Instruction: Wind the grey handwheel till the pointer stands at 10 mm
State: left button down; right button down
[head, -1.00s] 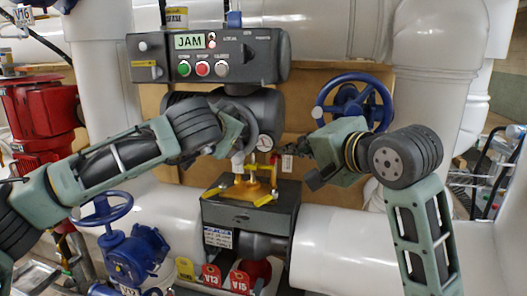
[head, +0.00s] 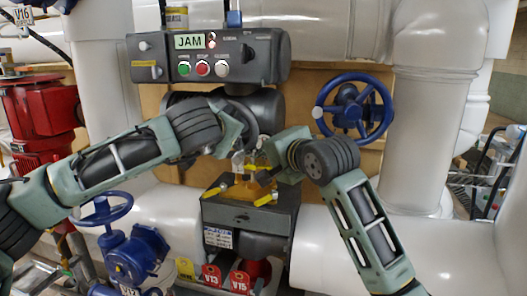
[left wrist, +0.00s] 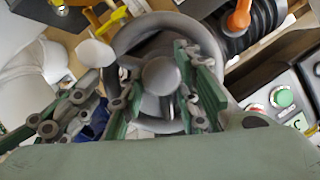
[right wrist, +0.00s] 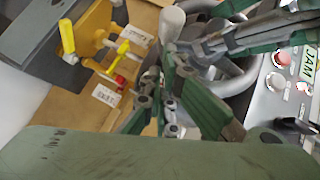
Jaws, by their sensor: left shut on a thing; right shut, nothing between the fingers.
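The grey handwheel (left wrist: 125,40) fills the middle of the left wrist view, with a round hub (left wrist: 160,75) and a pale knob (left wrist: 95,52) on its rim. My left gripper (left wrist: 155,88) is shut on the handwheel near the hub; the exact contact is hard to see. In the head view, my left gripper (head: 236,148) covers most of the wheel. My right gripper (head: 264,174) is shut and empty, just right of the knob, above the yellow valve parts (head: 240,190). The right wrist view shows the wheel (right wrist: 240,72) and knob (right wrist: 172,22) close beyond its fingers. I cannot make out the pointer or its reading.
A control box (head: 255,55) above has a lit display (head: 190,41) reading JAM and several buttons. A blue handwheel (head: 372,110) stands at the right, close to my right arm. Another blue valve (head: 140,250) is lower left. White pipes (head: 435,110) surround the spot.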

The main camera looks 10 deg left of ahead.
pick_arm(q)
jog(key=shift+f, duration=0.55)
jog(key=shift+d+r, duration=0.1)
jog(key=shift+d, duration=0.25)
pick_arm(e)
jog(key=shift+a+f, duration=0.35)
jog(key=shift+f, duration=0.2)
pick_arm(q)
jog(key=c, duration=1.8)
grip_release()
jog(key=o, duration=0.4)
jog(key=shift+a, duration=0.2)
pick_arm(e)
jog(key=shift+a, duration=0.1)
pick_arm(q)
jog(key=shift+r, duration=0.15)
pick_arm(e)
jog(key=shift+w, duration=0.1)
